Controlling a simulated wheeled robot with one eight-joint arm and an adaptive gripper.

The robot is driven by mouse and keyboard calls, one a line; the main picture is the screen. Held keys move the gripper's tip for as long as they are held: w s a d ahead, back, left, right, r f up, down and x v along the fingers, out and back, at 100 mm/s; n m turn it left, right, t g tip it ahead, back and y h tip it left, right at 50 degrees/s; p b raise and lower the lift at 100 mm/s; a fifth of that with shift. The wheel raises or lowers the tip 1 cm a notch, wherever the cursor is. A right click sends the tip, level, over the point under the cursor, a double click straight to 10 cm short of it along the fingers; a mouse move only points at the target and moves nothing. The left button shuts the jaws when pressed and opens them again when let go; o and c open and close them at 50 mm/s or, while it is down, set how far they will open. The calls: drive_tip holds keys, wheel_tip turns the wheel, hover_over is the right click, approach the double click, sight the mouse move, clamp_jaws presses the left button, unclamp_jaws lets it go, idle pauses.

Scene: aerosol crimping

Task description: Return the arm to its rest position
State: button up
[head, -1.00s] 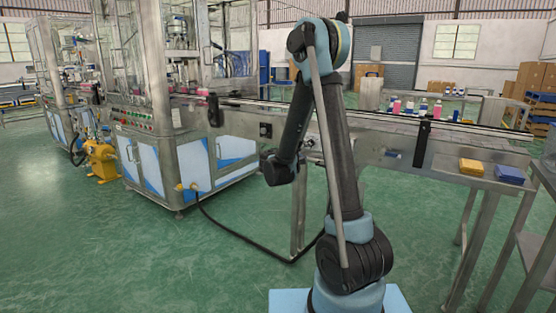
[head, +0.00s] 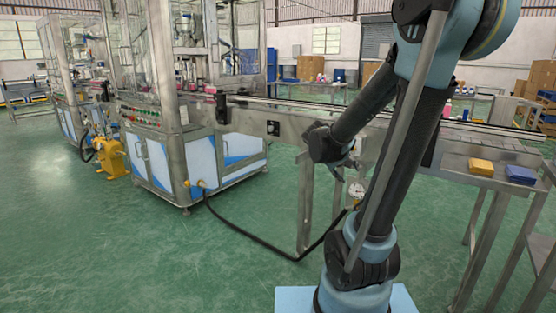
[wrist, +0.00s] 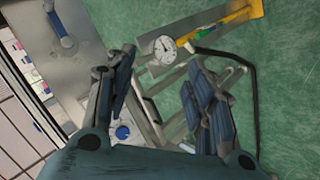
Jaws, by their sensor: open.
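My arm (head: 415,140) stands at the right of centre in the head view, its elbow high and cut off by the top edge. Its forearm slopes down left to the wrist in front of the conveyor. In the wrist view my gripper (wrist: 158,60) is open, its two dark blue fingers wide apart with nothing held between them. A white round dial gauge (wrist: 165,49) shows beyond the fingertips, apart from them. It also shows below my wrist in the head view (head: 356,190).
A steel conveyor (head: 290,122) runs behind my arm. A glass-walled machine (head: 190,165) stands at left, with a black hose (head: 250,238) on the floor. The green floor (head: 90,250) at front left is clear.

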drive_tip(key=s+a+f+m+g+y, duration=0.1)
drive_tip(key=s+a+f+y, duration=0.1)
drive_tip(key=s, duration=0.6)
drive_tip(key=s+a+f+m+g+y, duration=0.1)
drive_tip(key=s+a+f+y, duration=0.1)
drive_tip(key=s, duration=0.6)
drive_tip(key=s+a+f+g+y, duration=0.1)
drive_tip(key=s+a+f+y, duration=0.1)
drive_tip(key=s, duration=0.6)
drive_tip(key=shift+s+a+f+m+g+y, duration=0.4)
drive_tip(key=shift+f+y, duration=0.2)
drive_tip(key=shift+f, duration=0.65)
